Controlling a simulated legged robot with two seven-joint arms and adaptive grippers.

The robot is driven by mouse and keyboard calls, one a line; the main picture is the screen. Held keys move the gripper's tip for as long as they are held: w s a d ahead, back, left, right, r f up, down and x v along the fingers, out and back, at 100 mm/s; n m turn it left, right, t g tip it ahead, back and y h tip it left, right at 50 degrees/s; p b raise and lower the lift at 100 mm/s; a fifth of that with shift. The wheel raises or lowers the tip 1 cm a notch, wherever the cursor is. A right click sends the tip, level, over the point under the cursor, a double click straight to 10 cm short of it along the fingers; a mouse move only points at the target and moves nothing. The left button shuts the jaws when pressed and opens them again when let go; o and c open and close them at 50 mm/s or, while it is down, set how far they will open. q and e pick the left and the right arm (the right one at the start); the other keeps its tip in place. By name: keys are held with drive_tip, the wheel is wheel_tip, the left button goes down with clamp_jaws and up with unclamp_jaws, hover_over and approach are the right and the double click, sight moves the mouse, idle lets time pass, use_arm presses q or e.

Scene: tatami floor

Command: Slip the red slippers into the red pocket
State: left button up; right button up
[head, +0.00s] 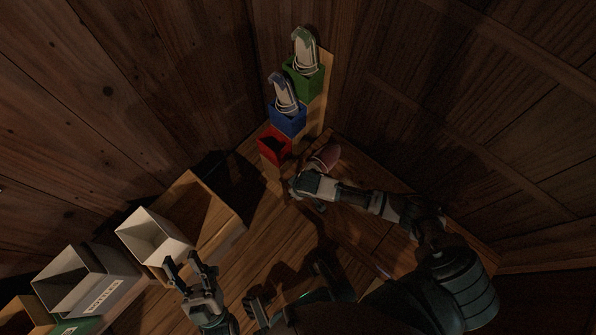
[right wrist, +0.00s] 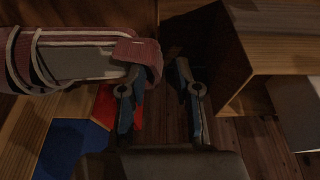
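The red slippers (head: 325,158), dull pinkish red, are just right of the red pocket (head: 274,146) in the head view, partly hidden by my right gripper (head: 303,187). In the right wrist view the red slippers (right wrist: 85,60), with white cord around them, lie at upper left. Their end overlaps the left fingertip of my right gripper (right wrist: 160,85). Its fingers are apart with floor visible between them; I cannot tell whether they touch the slippers. The red pocket (right wrist: 103,106) shows partly below the slippers and looks empty in the head view. My left gripper (head: 187,268) is open and empty.
The blue pocket (head: 290,122) and green pocket (head: 303,82) above the red one each hold light slippers. A wooden box (head: 225,225), a white bin (head: 135,240) and a labelled bin (head: 110,285) stand at the left. Wooden walls close in behind.

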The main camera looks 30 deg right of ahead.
drive_tip(key=a+p+v, duration=0.1)
drive_tip(key=p+v, duration=0.4)
drive_tip(key=v, duration=0.7)
drive_tip(key=s+a+r+t+y, duration=0.3)
drive_tip(key=a+r+t+y, duration=0.25)
drive_tip(key=a, duration=0.55)
use_arm(q)
drive_tip(key=w+f+m+g+y, duration=0.1)
drive_tip(key=w+f+g, duration=0.3)
drive_tip(key=f+g, duration=0.6)
drive_tip(key=shift+w+d+f+m, duration=0.2)
drive_tip(key=shift+w+m, duration=0.1)
drive_tip(key=shift+w, duration=0.1)
use_arm(e)
drive_tip(key=s+d+r+t+h, duration=0.1)
drive_tip(key=s+d+r+t, duration=0.1)
drive_tip(key=r, duration=0.5)
drive_tip(key=s+d+r+m+t+h, duration=0.1)
drive_tip(key=s+d+r+t, duration=0.1)
drive_tip(key=d+r+t, duration=0.3)
wheel_tip(320, 180, up, 4)
drive_tip(key=shift+d+f+m+t, duration=0.2)
drive_tip(key=shift+m+t, duration=0.1)
drive_tip(key=shift+t, duration=0.15)
drive_tip(key=shift+s, duration=0.15)
use_arm(q)
drive_tip(key=shift+r, duration=0.1)
